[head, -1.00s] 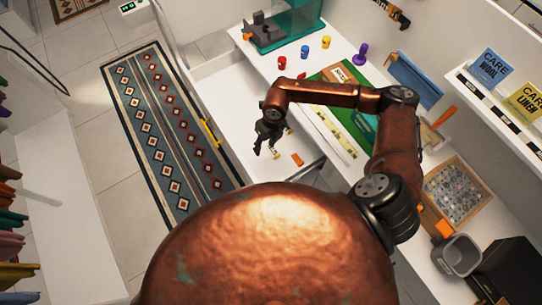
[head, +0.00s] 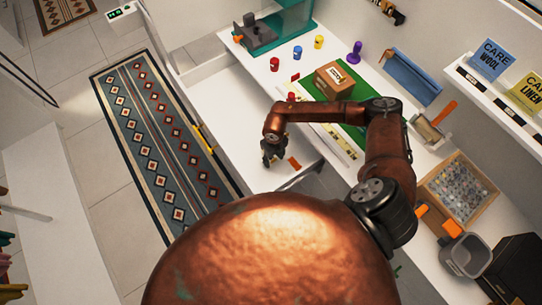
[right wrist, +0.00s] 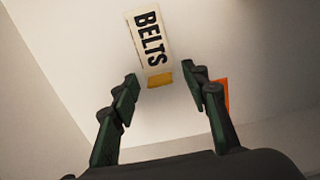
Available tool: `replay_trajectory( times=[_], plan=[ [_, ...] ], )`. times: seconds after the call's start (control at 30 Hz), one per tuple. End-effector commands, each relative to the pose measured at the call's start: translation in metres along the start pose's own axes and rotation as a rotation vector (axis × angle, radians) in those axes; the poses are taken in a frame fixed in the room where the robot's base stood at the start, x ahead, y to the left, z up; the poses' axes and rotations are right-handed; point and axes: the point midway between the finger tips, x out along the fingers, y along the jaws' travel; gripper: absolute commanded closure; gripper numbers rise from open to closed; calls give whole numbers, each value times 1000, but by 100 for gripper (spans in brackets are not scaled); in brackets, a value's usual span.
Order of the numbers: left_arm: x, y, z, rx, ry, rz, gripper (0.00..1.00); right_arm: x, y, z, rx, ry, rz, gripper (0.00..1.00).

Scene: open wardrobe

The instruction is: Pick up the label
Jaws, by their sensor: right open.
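The label (right wrist: 150,42), a cream strip reading "BELTS" with a yellow end, lies on a white surface in the right wrist view. It is beyond my fingertips and between their lines, slightly tilted. My right gripper (right wrist: 160,92) is open and empty, with a green-padded finger to each side of the label's yellow end but apart from it. In the head view my right gripper (head: 272,157) points down over the white open drawer (head: 225,105), and the label cannot be made out there. My left gripper is not in view.
An orange piece (head: 294,163) lies beside the right gripper. A cardboard box (head: 333,80) stands on a green mat (head: 352,129) on the counter, with red, blue and yellow small items behind. A bead tray (head: 485,207) and grey bin (head: 466,256) are at right.

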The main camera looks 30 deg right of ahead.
Motion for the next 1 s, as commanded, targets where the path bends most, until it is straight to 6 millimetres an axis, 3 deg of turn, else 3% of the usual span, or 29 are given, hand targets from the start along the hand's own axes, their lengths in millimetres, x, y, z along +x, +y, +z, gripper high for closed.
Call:
replay_trajectory(
  times=[0.2, 0.63, 1.0],
  plan=[
    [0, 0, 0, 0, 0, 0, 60, 0, 0, 0, 0, -1, 0, 59],
    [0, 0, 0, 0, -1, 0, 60, 0, 0, 0, 0, -1, 0, 88],
    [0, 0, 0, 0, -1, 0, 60, -4, 0, 1, -1, -2, 0, 89]
  ],
)
